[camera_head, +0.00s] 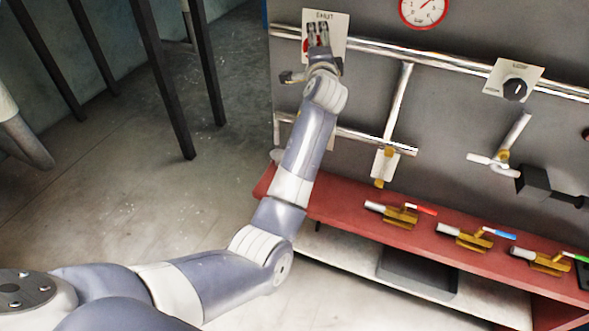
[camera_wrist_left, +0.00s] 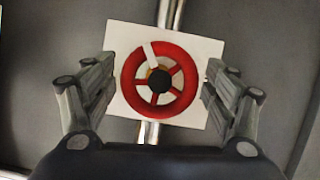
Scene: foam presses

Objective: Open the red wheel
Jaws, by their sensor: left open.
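The red wheel (camera_wrist_left: 160,82) fills the middle of the left wrist view. It is a red ring with spokes, a dark hub and a white mark at its upper left, in front of a white plate (camera_wrist_left: 209,48). In the head view the wheel is mostly hidden behind my left gripper (camera_head: 318,36), with only a bit of red showing. The plate (camera_head: 340,24) is fixed on the grey panel. My left gripper (camera_wrist_left: 160,100) is open, with one finger on either side of the wheel; I cannot tell whether they touch it. My right gripper is not in view.
Metal pipes (camera_head: 450,62) run across the grey panel. A black knob (camera_head: 515,89) and a gauge (camera_head: 423,8) are to the right. Below, a red shelf (camera_head: 335,209) holds several brass valves with coloured handles. Dark posts (camera_head: 165,80) stand at left.

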